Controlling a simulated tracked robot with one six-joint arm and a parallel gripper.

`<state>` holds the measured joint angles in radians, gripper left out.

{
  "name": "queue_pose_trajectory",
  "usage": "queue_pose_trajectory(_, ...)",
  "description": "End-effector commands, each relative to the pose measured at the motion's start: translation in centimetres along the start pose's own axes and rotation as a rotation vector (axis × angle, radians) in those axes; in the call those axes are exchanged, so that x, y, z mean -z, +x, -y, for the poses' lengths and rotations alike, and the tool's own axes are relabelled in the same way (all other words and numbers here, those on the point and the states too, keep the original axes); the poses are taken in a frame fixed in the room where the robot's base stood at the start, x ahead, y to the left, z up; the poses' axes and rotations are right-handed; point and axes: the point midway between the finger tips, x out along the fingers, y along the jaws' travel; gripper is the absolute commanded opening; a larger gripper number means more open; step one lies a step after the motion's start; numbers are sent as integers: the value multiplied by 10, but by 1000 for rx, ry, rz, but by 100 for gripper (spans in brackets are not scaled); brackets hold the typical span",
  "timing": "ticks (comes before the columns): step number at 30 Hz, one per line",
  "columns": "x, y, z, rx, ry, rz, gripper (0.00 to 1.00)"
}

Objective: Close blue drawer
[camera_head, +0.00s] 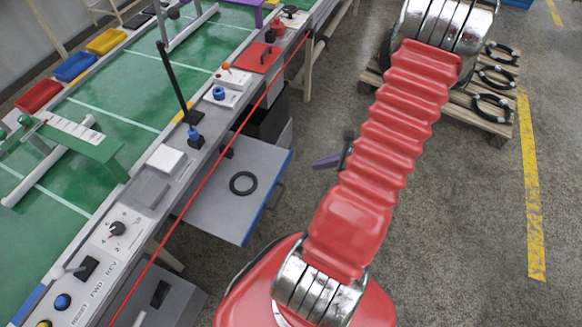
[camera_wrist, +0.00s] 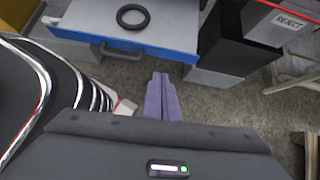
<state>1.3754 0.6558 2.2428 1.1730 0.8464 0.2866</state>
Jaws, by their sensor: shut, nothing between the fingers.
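The blue drawer (camera_head: 218,192) is pulled out from under the workbench; it has a grey tray and a blue front edge with a dark handle. A black ring lies in it. The drawer also shows in the wrist view (camera_wrist: 168,22), with its blue front facing me and the handle on it. My gripper (camera_head: 327,162) is to the right of the drawer front in the head view, apart from it. In the wrist view the purple fingers (camera_wrist: 160,88) are together and empty, pointing toward the drawer, with floor visible between their tips and the blue front.
The green-topped workbench (camera_head: 130,85) stands at left with buttons and switches along its edge. A red cable runs along that edge. A dark reject bin (camera_wrist: 245,35) is right of the drawer in the wrist view. A pallet with black hoses (camera_head: 490,115) is at upper right.

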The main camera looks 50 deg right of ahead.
Motion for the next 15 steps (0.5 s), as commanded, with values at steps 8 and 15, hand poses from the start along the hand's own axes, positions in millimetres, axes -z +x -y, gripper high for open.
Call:
queue_pose_trajectory(8,14,0,2,22,59,8,0)
queue_pose_trajectory(15,13,1,2,20,57,8,0)
